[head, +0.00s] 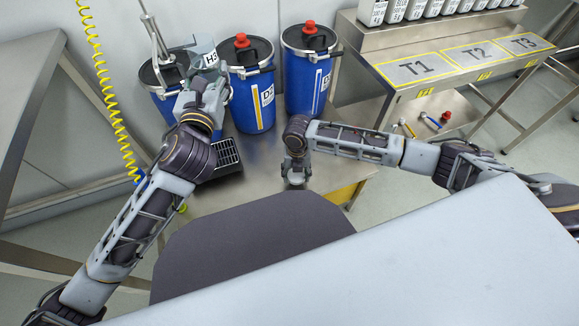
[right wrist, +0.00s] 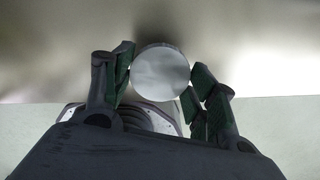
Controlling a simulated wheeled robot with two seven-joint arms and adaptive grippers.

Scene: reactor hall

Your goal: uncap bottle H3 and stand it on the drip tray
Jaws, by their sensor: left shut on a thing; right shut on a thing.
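Bottle H3 (head: 205,49), a grey container with a white H-3 label, is up by the left drum. My left gripper (head: 205,75) is shut on it, and the gripper and wrist hide part of it. The bottle's mouth cannot be made out. My right gripper (head: 296,177) is low over the steel bench near its front edge. It is shut on a round pale grey cap (right wrist: 160,72), which sits between its fingers in the right wrist view. The drip tray (head: 229,155), black with a grated top, is on the bench, partly behind my left arm.
Blue drums with black lids (head: 251,99) (head: 309,88) stand behind; two show red caps. A metal pump or pipe rises at the left drum. A yellow coiled hose (head: 107,88) hangs at left. The T1 to T3 bench (head: 415,68) is at right, with several white bottles on its shelf.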

